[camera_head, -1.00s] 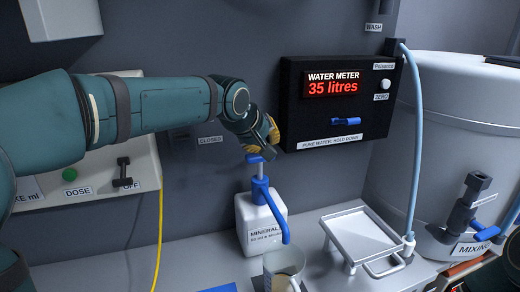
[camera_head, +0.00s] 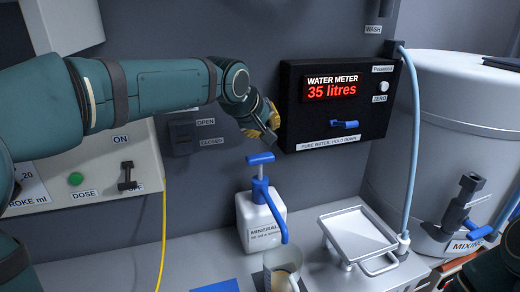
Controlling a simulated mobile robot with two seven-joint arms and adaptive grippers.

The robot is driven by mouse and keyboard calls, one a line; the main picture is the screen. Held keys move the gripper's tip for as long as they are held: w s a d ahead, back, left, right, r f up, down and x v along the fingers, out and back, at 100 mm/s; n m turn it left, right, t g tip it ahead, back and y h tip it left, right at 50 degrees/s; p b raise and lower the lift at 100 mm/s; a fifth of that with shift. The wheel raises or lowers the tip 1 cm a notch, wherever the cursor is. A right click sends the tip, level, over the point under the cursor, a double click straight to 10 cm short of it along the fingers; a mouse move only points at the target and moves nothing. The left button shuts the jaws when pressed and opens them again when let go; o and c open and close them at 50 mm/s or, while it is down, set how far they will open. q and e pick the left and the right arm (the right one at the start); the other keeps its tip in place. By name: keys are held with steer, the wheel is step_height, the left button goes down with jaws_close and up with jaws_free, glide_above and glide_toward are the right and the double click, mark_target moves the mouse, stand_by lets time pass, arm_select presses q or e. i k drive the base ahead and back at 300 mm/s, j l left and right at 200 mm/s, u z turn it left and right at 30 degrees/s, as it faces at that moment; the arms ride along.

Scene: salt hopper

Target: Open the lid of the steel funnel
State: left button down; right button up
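I cannot make out a steel funnel or its lid in the head view. My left gripper (camera_head: 264,122) is at the end of the arm that comes in from the left. It is beside the left edge of the water meter box and above the blue-topped mineral pump bottle (camera_head: 259,220), apart from the pump head. Its yellowish fingers are partly hidden by its own dark wrist, so I cannot see whether they are open or shut. Parts of my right arm show at the lower right corner; its fingertips cannot be made out.
The black water meter box (camera_head: 338,105) reads 35 litres. A dark OPEN/CLOSED switch (camera_head: 182,134) is on the wall. A dosing box (camera_head: 90,165) is at left. A clear jug (camera_head: 283,270), a metal tray stand (camera_head: 324,222) and a large grey mixing tank (camera_head: 455,130) stand in front and right.

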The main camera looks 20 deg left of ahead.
mark_target(356, 235)
steer(key=k, duration=1)
